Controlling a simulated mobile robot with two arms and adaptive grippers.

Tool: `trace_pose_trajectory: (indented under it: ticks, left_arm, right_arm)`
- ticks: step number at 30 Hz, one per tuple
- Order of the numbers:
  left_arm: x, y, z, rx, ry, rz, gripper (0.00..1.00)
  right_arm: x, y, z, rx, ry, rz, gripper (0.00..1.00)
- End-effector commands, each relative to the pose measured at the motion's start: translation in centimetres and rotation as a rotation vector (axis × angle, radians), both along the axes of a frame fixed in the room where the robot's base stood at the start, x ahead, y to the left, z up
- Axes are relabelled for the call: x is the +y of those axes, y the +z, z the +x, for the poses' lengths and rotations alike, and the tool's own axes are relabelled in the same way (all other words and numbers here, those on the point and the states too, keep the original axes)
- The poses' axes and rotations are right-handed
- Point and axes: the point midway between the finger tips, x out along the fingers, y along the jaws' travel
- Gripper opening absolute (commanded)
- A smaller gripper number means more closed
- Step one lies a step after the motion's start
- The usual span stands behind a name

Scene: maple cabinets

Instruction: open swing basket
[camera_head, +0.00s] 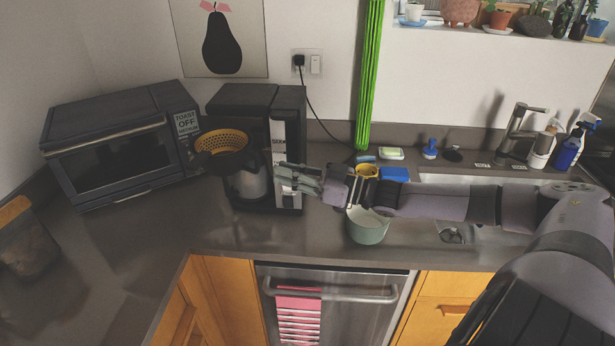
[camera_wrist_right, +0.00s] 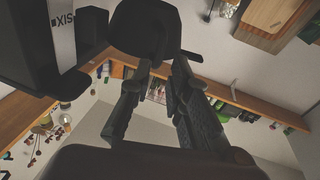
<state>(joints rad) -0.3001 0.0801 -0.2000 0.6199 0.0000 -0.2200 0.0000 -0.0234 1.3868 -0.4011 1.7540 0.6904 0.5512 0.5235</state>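The coffee machine (camera_head: 242,98) is a black box with a lettered side panel, standing on the counter right of the toaster oven. Its swing basket (camera_head: 222,141), with a yellow perforated inside, sticks out at the machine's front left, so it looks swung out. A silvery carafe (camera_head: 246,184) stands below in the machine. My right gripper (camera_head: 281,179) is at the machine's front right side, fingers pointing left. In the wrist view my right gripper (camera_wrist_right: 162,66) has its fingers apart, with a dark rounded part (camera_wrist_right: 145,27) just beyond the tips. I see nothing held. My left gripper is not in view.
A toaster oven (camera_head: 116,151) stands at the left. A pale green pot (camera_head: 368,229) and a yellow cup (camera_head: 367,171) are near my right forearm. A dishwasher with a pink towel (camera_head: 298,312) is below.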

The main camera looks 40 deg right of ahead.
Motion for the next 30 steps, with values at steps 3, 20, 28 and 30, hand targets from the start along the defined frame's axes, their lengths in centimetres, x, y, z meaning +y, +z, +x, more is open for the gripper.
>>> trace_pose_trajectory:
  ticks: [3, 20, 28, 30]
  left_arm:
    - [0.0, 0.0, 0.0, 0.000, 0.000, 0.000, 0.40]
    - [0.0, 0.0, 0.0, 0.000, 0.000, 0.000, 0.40]
    - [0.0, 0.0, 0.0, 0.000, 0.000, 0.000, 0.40]
    - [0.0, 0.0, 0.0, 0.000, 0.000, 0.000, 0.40]
  right_arm:
    - [-0.7, -0.3, -1.2, 0.007, 0.001, -0.004, 0.17]
    - [-2.4, -0.3, -3.9, -0.001, 0.001, 0.000, 0.17]
    - [-2.4, -0.3, -3.9, -0.002, 0.001, 0.000, 0.17]
    - [-2.4, -0.3, -3.9, -0.002, 0.001, 0.000, 0.17]
